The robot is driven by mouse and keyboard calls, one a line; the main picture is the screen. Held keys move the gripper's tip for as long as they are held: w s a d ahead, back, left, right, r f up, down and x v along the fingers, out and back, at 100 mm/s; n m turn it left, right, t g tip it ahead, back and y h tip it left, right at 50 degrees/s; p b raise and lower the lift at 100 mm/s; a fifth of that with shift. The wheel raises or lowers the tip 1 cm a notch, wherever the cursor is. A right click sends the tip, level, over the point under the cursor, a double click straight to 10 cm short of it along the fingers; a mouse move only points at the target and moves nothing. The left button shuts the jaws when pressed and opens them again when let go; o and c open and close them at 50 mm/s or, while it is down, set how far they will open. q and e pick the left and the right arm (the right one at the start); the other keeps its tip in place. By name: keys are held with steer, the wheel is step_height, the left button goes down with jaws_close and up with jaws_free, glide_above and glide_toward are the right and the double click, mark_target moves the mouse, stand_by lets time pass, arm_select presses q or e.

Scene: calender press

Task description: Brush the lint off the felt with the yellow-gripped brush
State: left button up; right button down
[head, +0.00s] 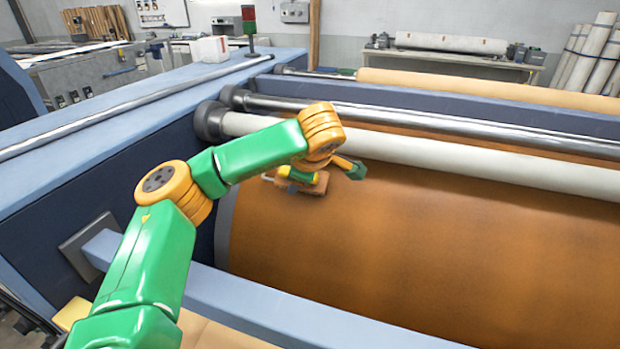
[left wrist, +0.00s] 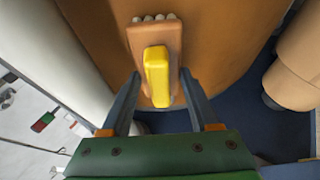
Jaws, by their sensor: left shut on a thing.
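The brush has a tan-brown block (left wrist: 140,38) with a yellow grip (left wrist: 156,72) on top. Pale round tufts show at the block's far edge in the left wrist view. My left gripper (left wrist: 160,80) has its two dark fingers on either side of the yellow grip and is shut on it. In the head view the brush (head: 318,187) is at the left part of the orange-brown felt (head: 430,240), low over or touching it; I cannot tell which. My left wrist partly hides it. I cannot make out lint on the felt. My right gripper is in neither view.
A cream roller (head: 480,165) and a steel roller (head: 430,112) run across behind the felt. A blue-grey side frame (head: 120,140) stands at the left, and a pale blue rail (head: 290,310) crosses in front. The felt to the right of the brush is clear.

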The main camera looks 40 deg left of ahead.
mark_target(277, 178)
arm_select(q)
steer(key=shift+s+a, duration=0.25)
steer(key=shift+a, duration=0.45)
steer(key=shift+s+a, duration=0.2)
steer(key=shift+a, duration=0.55)
steer(key=shift+s+a, duration=0.25)
steer(key=shift+a, duration=0.45)
steer(key=s+r+p, duration=0.1)
steer(key=s+r, duration=0.1)
steer(key=r, duration=0.1)
steer(key=s+d+r+p, duration=0.1)
steer(key=r, duration=0.1)
steer(key=shift+p, duration=0.3)
steer(key=s+r+p, duration=0.1)
steer(key=r+p, duration=0.1)
steer(key=shift+s+d+r+p, duration=0.2)
steer(key=shift+s+d+p, duration=0.1)
steer(key=shift+s+p, duration=0.1)
steer(key=shift+w, duration=0.1)
